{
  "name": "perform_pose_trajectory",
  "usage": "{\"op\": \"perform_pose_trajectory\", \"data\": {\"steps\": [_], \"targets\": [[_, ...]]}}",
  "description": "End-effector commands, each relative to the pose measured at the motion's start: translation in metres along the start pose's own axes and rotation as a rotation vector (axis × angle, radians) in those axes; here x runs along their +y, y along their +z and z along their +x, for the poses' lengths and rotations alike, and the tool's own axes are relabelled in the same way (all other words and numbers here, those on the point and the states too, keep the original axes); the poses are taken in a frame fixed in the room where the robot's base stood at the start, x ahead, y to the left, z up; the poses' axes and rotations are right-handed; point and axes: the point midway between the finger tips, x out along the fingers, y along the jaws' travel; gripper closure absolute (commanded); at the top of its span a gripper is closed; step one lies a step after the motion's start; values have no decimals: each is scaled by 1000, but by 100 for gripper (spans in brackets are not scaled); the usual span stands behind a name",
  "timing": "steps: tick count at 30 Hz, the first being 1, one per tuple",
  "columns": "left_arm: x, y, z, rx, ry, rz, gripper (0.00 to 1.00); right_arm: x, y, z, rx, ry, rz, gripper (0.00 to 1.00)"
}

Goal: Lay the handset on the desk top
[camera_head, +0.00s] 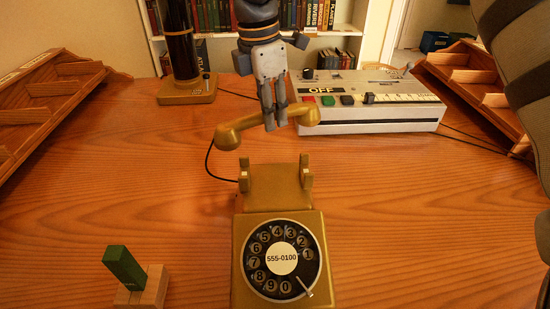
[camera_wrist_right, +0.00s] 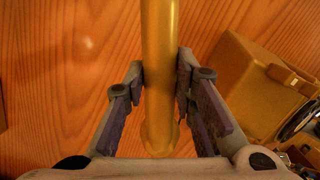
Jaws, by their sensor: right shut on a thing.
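The mustard-yellow handset (camera_head: 229,136) is held level above the desk top (camera_head: 400,210), behind the rotary telephone base (camera_head: 238,245) and off its cradle. My right gripper (camera_head: 274,118) points down and is shut on the middle of the handset's grip. In the right wrist view, the handset (camera_wrist_right: 160,50) runs up between the two fingers, with part of the telephone base (camera_wrist_right: 245,85) to the right. A black cord hangs from the handset's left end towards the base. My left gripper is not in view.
A grey machine (camera_head: 375,118) with an "OFF" label stands behind on the right. A black cylinder on a yellow stand (camera_head: 187,90) is at back left. Wooden racks stand at both sides. A green block in a wooden holder (camera_head: 142,287) is front left. Wide desk areas are clear.

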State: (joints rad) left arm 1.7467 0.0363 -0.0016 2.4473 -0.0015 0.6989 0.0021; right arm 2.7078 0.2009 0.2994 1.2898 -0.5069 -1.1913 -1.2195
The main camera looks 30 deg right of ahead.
Motion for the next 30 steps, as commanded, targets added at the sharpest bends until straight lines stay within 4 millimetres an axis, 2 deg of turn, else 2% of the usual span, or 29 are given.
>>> {"op": "perform_pose_trajectory", "data": {"steps": [1, 12, 25, 26, 27, 28, 30], "targets": [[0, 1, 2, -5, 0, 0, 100, -1, -2, 14, 0, -7, -3, 100], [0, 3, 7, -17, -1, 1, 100, -2, -10, 83, 1, -5, 0, 100], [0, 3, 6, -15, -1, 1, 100, -1, -11, 91, 1, -1, 1, 100], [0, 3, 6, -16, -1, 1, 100, -1, -11, 91, 2, -1, 1, 69], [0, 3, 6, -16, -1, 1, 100, -1, -11, 91, 2, -1, 1, 60], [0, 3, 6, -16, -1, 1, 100, -2, -11, 91, 2, -2, 1, 55], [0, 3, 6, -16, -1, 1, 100, -2, -11, 91, 2, -2, 1, 55]]}}
